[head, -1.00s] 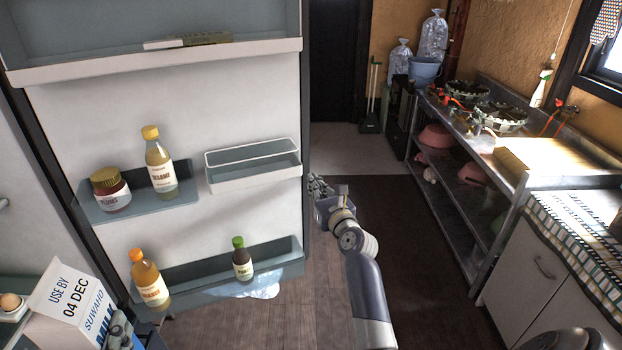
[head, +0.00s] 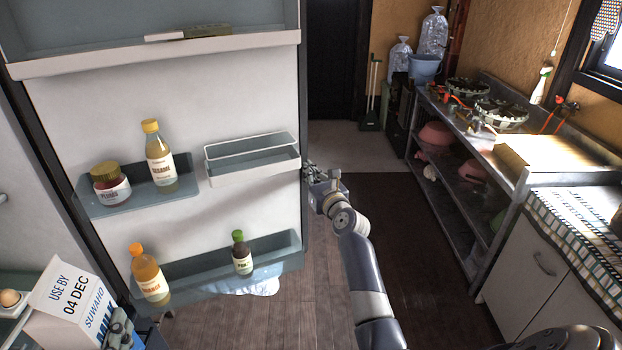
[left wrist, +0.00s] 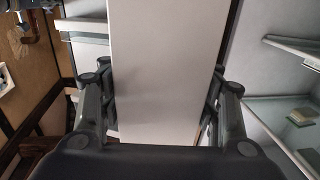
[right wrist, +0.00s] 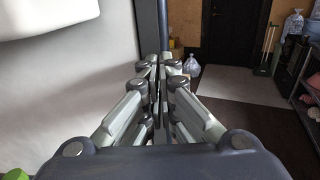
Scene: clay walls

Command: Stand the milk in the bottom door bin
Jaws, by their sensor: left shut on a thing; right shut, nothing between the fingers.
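The milk (head: 72,305) is a white carton with blue lettering at the lower left of the head view, tilted. My left gripper (head: 118,330) is shut on it; in the left wrist view the carton (left wrist: 165,75) fills the space between the fingers (left wrist: 160,100). The bottom door bin (head: 205,268) is the long grey bin low on the open fridge door. It holds an orange-capped bottle (head: 150,280) at its left and a green-capped bottle (head: 242,258) right of its middle, with a gap between. My right gripper (head: 316,178) is shut and empty at the door's free edge; its fingers (right wrist: 158,85) meet in the right wrist view.
Above are a bin (head: 135,200) with a jar (head: 110,185) and a yellow-capped bottle (head: 160,158), and an empty small bin (head: 255,172). An egg (head: 10,298) sits on a fridge shelf at far left. A metal workbench (head: 460,150) stands at right; the floor between is clear.

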